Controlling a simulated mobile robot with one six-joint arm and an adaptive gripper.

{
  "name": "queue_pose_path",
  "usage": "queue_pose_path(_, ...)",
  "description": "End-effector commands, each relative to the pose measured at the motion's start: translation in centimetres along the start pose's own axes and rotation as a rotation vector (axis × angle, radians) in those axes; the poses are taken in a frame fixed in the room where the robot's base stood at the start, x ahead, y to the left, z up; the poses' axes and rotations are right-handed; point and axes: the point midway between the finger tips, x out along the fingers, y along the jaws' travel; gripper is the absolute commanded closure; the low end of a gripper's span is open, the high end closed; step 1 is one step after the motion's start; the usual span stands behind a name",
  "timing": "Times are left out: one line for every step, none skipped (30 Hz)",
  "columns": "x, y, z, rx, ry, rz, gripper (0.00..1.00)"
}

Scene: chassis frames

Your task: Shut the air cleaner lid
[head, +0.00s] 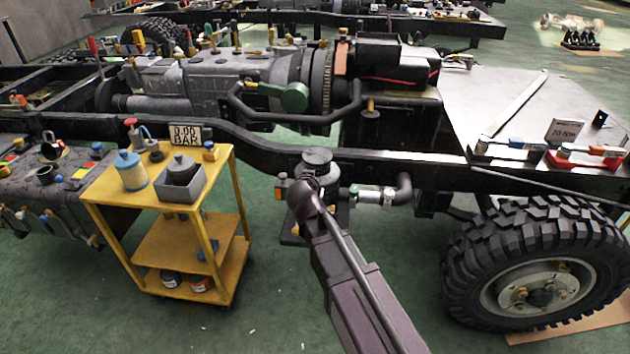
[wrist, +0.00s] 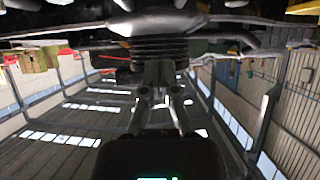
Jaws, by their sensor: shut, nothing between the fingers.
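The air cleaner lid cannot be picked out with certainty. A dark round-topped housing (head: 317,158) stands by the chassis rail, mid-picture in the head view, and may belong to the air cleaner. Whether any lid there is open or shut cannot be told. My arm reaches up to the front of this housing, and its end hides part of it. My gripper (wrist: 160,72) shows in the wrist view with its fingers together and empty. A dark ribbed cylinder (wrist: 160,48) is right beyond the fingertips; whether they touch it is unclear.
A silver pipe with a black elbow hose (head: 402,187) runs right of the housing. The long chassis rail (head: 250,148) passes behind. A yellow cart (head: 232,168) stands left, holding a filter (head: 131,170) and a grey box. A large tyre (head: 480,262) stands right.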

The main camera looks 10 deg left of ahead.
Motion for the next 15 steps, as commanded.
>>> queue_pose_path(0.3, 0.0, 1.0, 0.0, 0.0, 0.0, 1.0)
queue_pose_path(0.5, 0.0, 1.3, 0.0, 0.0, 0.0, 1.0)
queue_pose_path(0.6, 0.0, 1.7, 0.0, -0.001, 0.0, 1.0)
queue_pose_path(0.7, 0.1, 2.0, 0.0, -0.001, 0.001, 1.0)
queue_pose_path(0.8, 0.1, 2.3, 0.0, -0.001, 0.001, 1.0)
queue_pose_path(0.9, 0.1, 2.6, 0.0, -0.001, 0.001, 1.0)
queue_pose_path(1.0, 0.1, 2.9, 0.0, -0.001, 0.001, 1.0)
queue_pose_path(1.1, 0.1, 3.2, 0.0, -0.001, 0.001, 1.0)
queue_pose_path(1.3, 0.1, 3.6, 0.0, -0.001, 0.001, 1.0)
queue_pose_path(1.4, 0.1, 3.8, 0.0, -0.001, 0.001, 1.0)
queue_pose_path(1.5, 0.1, 4.0, 0.0, -0.001, 0.001, 1.0)
queue_pose_path(1.6, 0.1, 4.3, 0.0, -0.001, 0.001, 1.0)
queue_pose_path(1.7, 0.1, 4.5, 0.0, -0.001, 0.001, 1.0)
queue_pose_path(1.7, 0.1, 4.6, 0.0, -0.001, 0.001, 1.0)
queue_pose_path(1.8, 0.1, 4.8, 0.0, -0.001, 0.001, 1.0)
